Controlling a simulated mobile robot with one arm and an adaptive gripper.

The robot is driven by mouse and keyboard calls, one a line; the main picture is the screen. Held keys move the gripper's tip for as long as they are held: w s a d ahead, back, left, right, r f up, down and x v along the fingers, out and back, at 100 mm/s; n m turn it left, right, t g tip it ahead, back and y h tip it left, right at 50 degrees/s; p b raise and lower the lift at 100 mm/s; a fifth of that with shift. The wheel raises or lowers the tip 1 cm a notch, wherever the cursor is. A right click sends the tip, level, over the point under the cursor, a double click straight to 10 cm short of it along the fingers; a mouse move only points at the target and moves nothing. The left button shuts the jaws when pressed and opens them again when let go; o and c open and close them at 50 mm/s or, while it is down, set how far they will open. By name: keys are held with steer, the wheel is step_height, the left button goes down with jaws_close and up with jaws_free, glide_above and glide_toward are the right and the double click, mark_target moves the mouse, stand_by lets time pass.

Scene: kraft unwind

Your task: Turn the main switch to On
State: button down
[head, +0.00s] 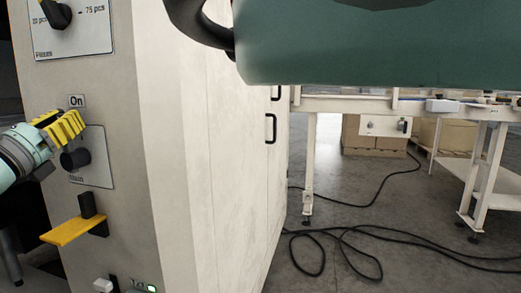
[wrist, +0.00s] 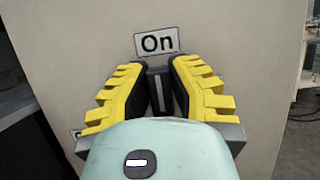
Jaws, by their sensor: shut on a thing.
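My gripper (head: 74,124) reaches in from the left at the switch, just under the label. In the wrist view, the yellow-and-black fingers are closed on both sides of the switch's dark handle (wrist: 160,90). A pale line on the handle runs nearly upright toward the "On" label (wrist: 157,42). The lower part of the switch is hidden behind my gripper there.
A dial (head: 56,14) marked in pieces is above on the cabinet. A yellow lever (head: 74,229) juts out below the switch, with a green-lit control (head: 151,288) lower down. Black cables (head: 345,240) lie on the floor to the right, near a conveyor frame (head: 309,165).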

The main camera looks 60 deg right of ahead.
steer(key=shift+s+d+r, duration=0.1)
steer(key=shift+s, duration=0.05)
steer(key=c, duration=0.9)
jaws_free()
steer(key=shift+o, duration=0.2)
steer(key=shift+a+f, duration=0.25)
steer(key=shift+a, duration=0.2)
steer(key=v, duration=1.1)
